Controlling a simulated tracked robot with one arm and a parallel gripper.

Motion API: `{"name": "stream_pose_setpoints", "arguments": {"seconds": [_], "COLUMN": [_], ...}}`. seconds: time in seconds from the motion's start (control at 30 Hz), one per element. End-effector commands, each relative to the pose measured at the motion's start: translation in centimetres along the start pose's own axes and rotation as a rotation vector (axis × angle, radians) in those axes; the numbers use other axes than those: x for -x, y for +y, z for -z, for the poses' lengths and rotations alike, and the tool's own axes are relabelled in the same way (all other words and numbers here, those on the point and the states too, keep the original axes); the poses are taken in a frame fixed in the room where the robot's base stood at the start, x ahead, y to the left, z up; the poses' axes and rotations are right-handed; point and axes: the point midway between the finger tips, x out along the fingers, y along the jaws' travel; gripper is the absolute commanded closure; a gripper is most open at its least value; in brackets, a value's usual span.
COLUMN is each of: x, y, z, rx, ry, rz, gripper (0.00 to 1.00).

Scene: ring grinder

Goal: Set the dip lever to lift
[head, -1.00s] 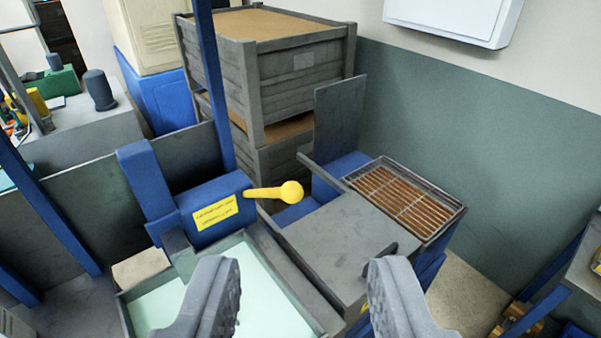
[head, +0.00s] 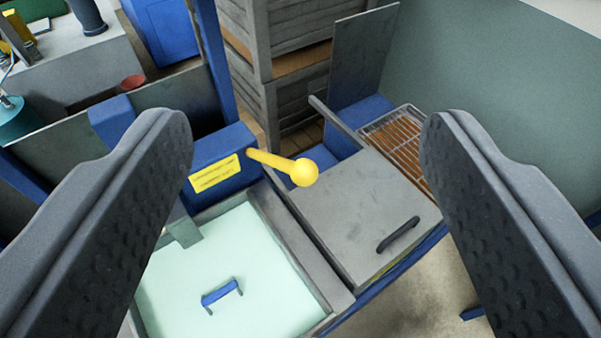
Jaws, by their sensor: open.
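The dip lever (head: 284,166) is a yellow rod with a round yellow knob. It juts to the right and slightly down from a blue housing (head: 222,146) with a yellow label (head: 214,174), whose text is too small to read. My gripper (head: 308,130) is open, with one dark finger at the left of the picture and one at the right. The lever shows in the gap between the fingers, and neither finger touches it.
Below the housing is a tank (head: 262,212) of pale green liquid with a blue handle (head: 221,293) in it. To its right are a grey lid (head: 352,215) with a dark handle and a slatted rack (head: 402,150). Grey crates (head: 290,45) stand behind.

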Motion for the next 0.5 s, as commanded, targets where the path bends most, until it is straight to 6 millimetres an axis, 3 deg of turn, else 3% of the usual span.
{"name": "stream_pose_setpoints", "arguments": {"seconds": [0.3, 0.5], "x": [-6.7, -11.5], "y": [-0.9, -0.8], "z": [0.3, -0.8], "rx": [0.106, 0.194], "ry": [-0.191, -0.333], "rz": [0.099, 0.192], "gripper": [0.36, 0.36]}}
